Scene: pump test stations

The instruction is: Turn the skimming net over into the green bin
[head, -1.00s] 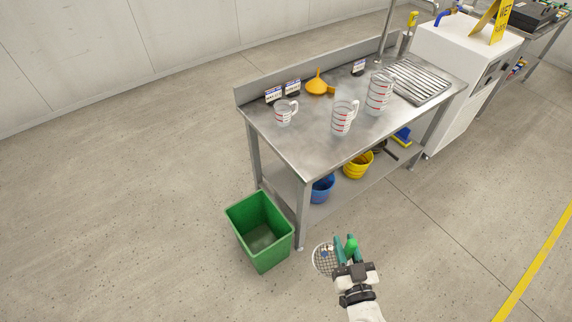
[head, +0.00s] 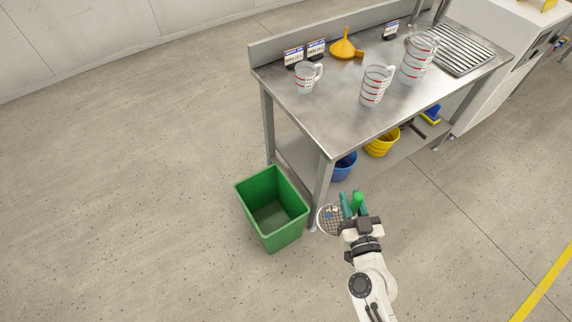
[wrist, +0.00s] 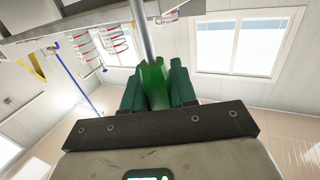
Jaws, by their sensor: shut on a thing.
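The green bin (head: 287,233) stands on the floor at the left front leg of the steel table, and its inside looks empty. My gripper (head: 352,205) is to the right of the bin, in front of the table. It is shut on the green handle (wrist: 154,86) of the skimming net. The net's round mesh head (head: 329,219) points left, between my gripper and the bin, apart from the bin in the picture. Something small, blue and pale shows at the mesh. In the wrist view the net's metal shaft (wrist: 142,30) runs up out of the frame.
The steel table (head: 330,125) carries several measuring jugs (head: 377,85), a yellow funnel (head: 345,45) and small label signs. A blue bucket (head: 345,166) and a yellow bucket (head: 381,143) sit on its lower shelf. The floor left of the bin is clear.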

